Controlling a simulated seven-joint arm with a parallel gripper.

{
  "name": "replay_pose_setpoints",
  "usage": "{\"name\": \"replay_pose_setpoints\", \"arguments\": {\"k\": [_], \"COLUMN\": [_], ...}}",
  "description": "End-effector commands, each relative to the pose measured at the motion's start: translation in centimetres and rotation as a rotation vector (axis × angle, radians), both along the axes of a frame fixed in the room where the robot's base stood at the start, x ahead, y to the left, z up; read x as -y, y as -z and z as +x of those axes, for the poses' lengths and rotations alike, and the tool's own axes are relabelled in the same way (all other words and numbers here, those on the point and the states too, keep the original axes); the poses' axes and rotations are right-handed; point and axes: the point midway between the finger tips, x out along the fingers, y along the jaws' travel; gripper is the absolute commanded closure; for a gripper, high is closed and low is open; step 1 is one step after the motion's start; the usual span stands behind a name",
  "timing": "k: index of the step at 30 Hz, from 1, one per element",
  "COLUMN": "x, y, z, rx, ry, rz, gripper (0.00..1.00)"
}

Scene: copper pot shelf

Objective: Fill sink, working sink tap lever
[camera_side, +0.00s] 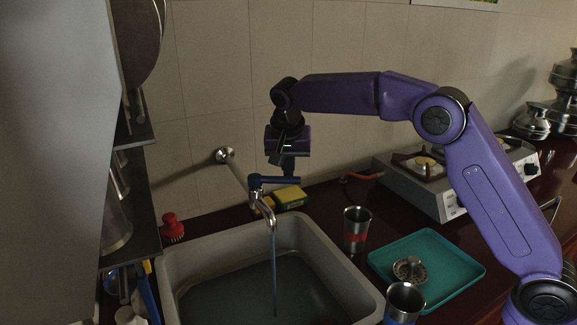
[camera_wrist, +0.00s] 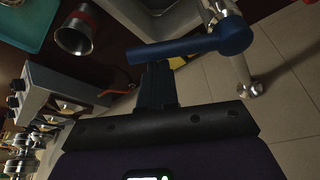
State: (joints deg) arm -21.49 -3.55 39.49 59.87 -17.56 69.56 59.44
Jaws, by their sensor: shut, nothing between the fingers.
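The tap (camera_side: 264,207) has a metal spout and a blue lever (camera_side: 278,180) pointing right. A thin stream of water (camera_side: 274,270) runs from the spout into the grey sink (camera_side: 165,265), where water lies over the bottom. My gripper (camera_side: 289,170) is shut and empty, pointing down at the lever's right part; it looks at or against the lever, but contact is unclear. In the wrist view the blue lever (camera_wrist: 190,48) crosses just beyond the tips of my gripper (camera_wrist: 155,70).
A yellow-green sponge (camera_side: 290,196) lies behind the tap, and a red brush (camera_side: 171,228) stands left. Steel cups (camera_side: 356,230) and a teal tray (camera_side: 450,262) lie right of the sink. A stove (camera_side: 420,185) is behind; a dark shelf (camera_side: 135,215) borders the left.

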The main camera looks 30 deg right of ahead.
Motion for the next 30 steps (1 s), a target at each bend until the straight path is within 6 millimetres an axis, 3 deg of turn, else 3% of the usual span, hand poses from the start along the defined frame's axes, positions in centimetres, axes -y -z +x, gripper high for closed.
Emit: {"name": "replay_pose_setpoints", "arguments": {"k": [8,27,30], "x": [-0.4,-3.0,-3.4], "y": [0.0,0.1,0.0], "z": [-0.7,-3.8,-4.2], "rx": [-0.001,0.0,0.0], "ry": [0.084,0.621,0.641], "rz": [-0.001,0.0,0.0], "gripper": [1.0,1.0,1.0]}}
